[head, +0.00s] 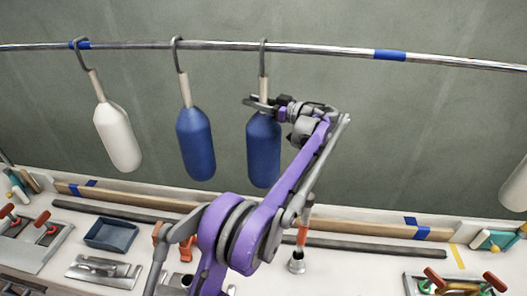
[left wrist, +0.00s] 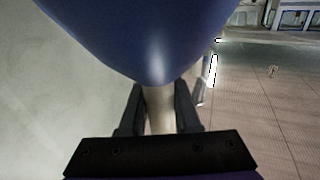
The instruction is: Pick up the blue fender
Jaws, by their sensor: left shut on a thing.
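A blue fender (head: 263,150) hangs from the rail by a grey hook, with a pale neck between hook and body. My left gripper (head: 265,102) is at the neck of this fender, just above its body. In the left wrist view the fender's blue body (left wrist: 150,35) fills the top, and my left gripper (left wrist: 160,105) is shut on the pale neck, one finger on each side. A second blue fender (head: 195,145) hangs to its left, clear of the gripper. My right gripper is not in view.
A metal rail (head: 330,50) with blue tape bands runs across the wall. White fenders hang at the left (head: 118,137) and right edge (head: 515,188). Below, the bench holds a blue tray (head: 111,235), wood strips, dark bars and red-handled tools.

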